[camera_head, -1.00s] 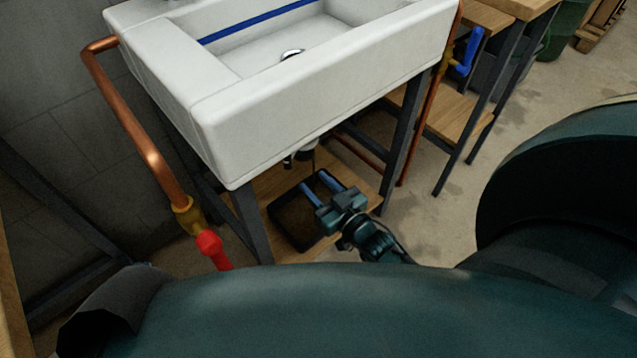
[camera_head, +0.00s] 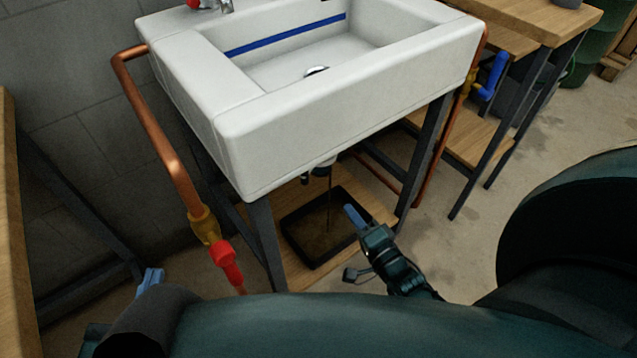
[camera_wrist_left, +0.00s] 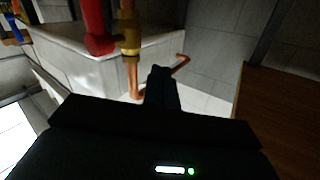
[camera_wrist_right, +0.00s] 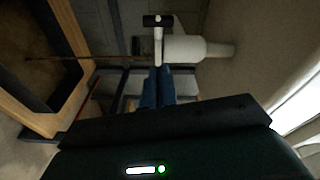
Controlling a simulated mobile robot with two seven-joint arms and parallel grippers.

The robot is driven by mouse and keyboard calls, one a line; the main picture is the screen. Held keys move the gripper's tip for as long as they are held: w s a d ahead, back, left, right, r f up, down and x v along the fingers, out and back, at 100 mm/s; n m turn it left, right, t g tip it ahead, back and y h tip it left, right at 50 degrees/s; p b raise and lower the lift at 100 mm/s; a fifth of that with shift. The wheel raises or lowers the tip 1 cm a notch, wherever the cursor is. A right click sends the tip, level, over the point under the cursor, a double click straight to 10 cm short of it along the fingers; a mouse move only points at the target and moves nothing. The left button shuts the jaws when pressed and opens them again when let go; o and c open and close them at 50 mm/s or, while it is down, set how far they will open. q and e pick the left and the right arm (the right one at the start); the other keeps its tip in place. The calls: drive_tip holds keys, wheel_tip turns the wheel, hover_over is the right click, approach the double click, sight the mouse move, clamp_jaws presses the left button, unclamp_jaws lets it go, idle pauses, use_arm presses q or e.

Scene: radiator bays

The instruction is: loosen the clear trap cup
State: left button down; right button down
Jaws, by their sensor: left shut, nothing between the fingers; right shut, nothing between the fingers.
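The trap under the sink shows small and partly hidden in the head view (camera_head: 322,167). A thin brown stream (camera_head: 330,205) falls from it into the black tray (camera_head: 292,246). In the right wrist view, a pale cylindrical trap part (camera_wrist_right: 185,48) lies just beyond my fingers, with a dark-ended stub beside it; I cannot clearly make out the clear cup. My right gripper (camera_head: 355,215) is shut and empty, apart from the trap, beside the tray's right edge in the head view. My left gripper (camera_head: 150,279) is shut and empty at lower left, far from the trap.
The white sink (camera_head: 300,135) on dark legs overhangs the trap. A copper pipe with a red valve (camera_head: 228,264) stands left of it. A blue-handled valve (camera_head: 492,76) is at right. A wooden bench (camera_head: 14,250) borders the far left.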

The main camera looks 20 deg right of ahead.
use_arm(q)
drive_tip(key=d+m+t+h+b, duration=0.1)
drive_tip(key=h+b, duration=0.1)
drive_tip(key=b, duration=0.2)
drive_tip(key=shift+s+d+t, duration=0.1)
drive_tip(key=shift+d+t, duration=0.1)
drive_tip(key=shift+t, duration=0.1)
use_arm(e)
drive_tip(key=w+a+m, duration=0.3)
drive_tip(key=w, duration=0.9)
drive_tip(key=shift+f, duration=0.15)
use_arm(q)
drive_tip(key=shift+r, duration=0.1)
